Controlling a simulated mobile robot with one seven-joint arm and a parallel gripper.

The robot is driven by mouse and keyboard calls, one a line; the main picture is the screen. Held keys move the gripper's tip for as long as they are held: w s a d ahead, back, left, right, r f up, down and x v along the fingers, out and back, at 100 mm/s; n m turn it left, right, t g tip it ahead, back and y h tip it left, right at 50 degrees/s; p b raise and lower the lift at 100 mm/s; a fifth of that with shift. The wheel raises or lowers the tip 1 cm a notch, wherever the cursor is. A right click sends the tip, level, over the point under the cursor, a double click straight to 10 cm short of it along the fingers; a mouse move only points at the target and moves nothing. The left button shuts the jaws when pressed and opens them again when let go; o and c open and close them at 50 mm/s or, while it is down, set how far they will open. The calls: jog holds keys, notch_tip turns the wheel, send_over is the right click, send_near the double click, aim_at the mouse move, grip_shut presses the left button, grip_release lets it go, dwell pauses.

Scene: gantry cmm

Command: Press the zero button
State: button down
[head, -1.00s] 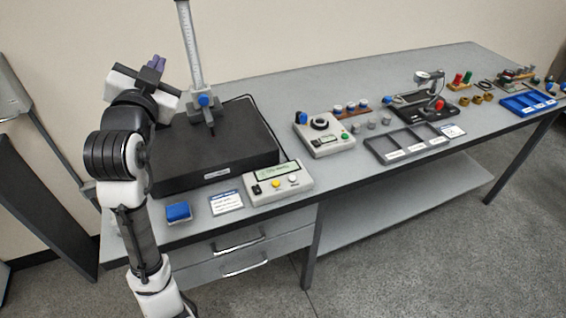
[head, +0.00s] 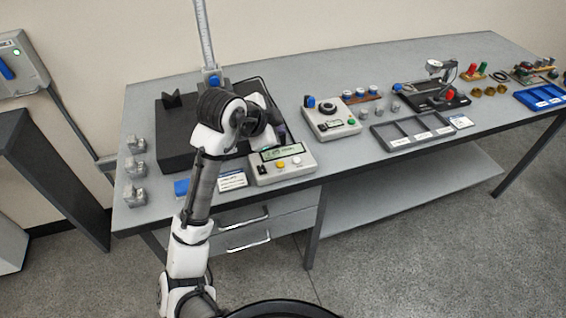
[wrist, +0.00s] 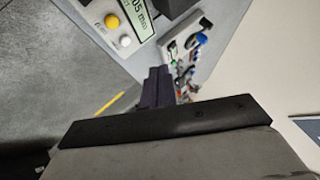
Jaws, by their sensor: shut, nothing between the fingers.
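The grey readout box (head: 284,175) stands at the front edge of the bench, with a green display, a yellow button (head: 281,164) and a white button (head: 296,161). Its button labels are too small to read, so I cannot tell which one is zero. The wrist view also shows the yellow button (wrist: 112,21) and white button (wrist: 125,41) at the top, beyond and left of my fingers. My gripper (wrist: 158,84) is shut and empty. In the head view my arm reaches over the black plate, and the dark fingers (head: 283,137) hang just behind the box, apart from the buttons.
The black plate (head: 175,140) with a vertical column (head: 204,40) lies behind the box. A second device (head: 332,126) with a dial and a grey compartment tray (head: 400,136) stand to the right.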

aim_at(280, 165)
jog(key=shift+f, duration=0.15)
notch_tip(280, 165, down, 8)
jog(key=b, duration=0.6)
jog(key=shift+f+b, duration=0.25)
jog(key=shift+b, duration=0.15)
dwell(1.6)
jog(key=shift+f+b, duration=0.45)
jog(key=shift+f+b, duration=0.45)
jog(key=shift+b, duration=0.05)
dwell(0.4)
jog(key=shift+r, duration=0.1)
jog(key=shift+r+p, duration=0.65)
jog(key=shift+r, duration=0.2)
jog(key=shift+r, duration=0.1)
